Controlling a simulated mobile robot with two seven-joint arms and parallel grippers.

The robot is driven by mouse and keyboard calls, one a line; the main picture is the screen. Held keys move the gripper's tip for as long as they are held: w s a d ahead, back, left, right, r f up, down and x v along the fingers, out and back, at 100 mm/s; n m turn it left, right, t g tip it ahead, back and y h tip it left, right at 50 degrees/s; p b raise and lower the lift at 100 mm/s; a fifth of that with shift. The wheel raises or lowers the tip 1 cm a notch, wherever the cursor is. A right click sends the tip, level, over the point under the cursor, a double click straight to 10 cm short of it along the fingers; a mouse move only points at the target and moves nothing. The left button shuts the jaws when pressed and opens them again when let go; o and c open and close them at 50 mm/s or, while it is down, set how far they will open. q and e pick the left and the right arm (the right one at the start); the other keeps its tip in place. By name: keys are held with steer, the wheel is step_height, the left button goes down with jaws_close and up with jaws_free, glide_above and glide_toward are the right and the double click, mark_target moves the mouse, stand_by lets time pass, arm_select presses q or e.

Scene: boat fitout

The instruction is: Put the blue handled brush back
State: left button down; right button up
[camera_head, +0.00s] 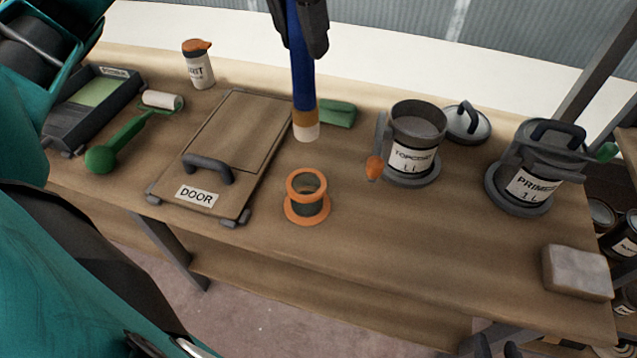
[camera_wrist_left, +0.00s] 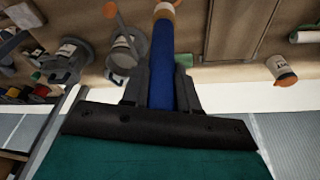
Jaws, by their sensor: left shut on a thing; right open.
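The blue handled brush (camera_head: 303,80) hangs upright with its pale bristles down, above the workbench behind the orange spool. My left gripper (camera_head: 298,35) is shut on its blue handle.
The front middle is clear.

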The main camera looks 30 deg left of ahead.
mark_target(304, 128)
arm_select(q)
steer(key=shift+w+a+r, duration=0.1)
steer(key=shift+r, duration=0.15)
steer(key=shift+f, duration=0.4)
step_height(304, 128, down, 15)
steer(key=b, duration=0.4)
steer(key=shift+r, duration=0.2)
step_height(304, 128, down, 4)
steer(key=shift+f, duration=0.1)
steer(key=shift+f+b, duration=0.2)
steer(key=shift+b, duration=0.3)
steer(key=c, duration=0.9)
jaws_free()
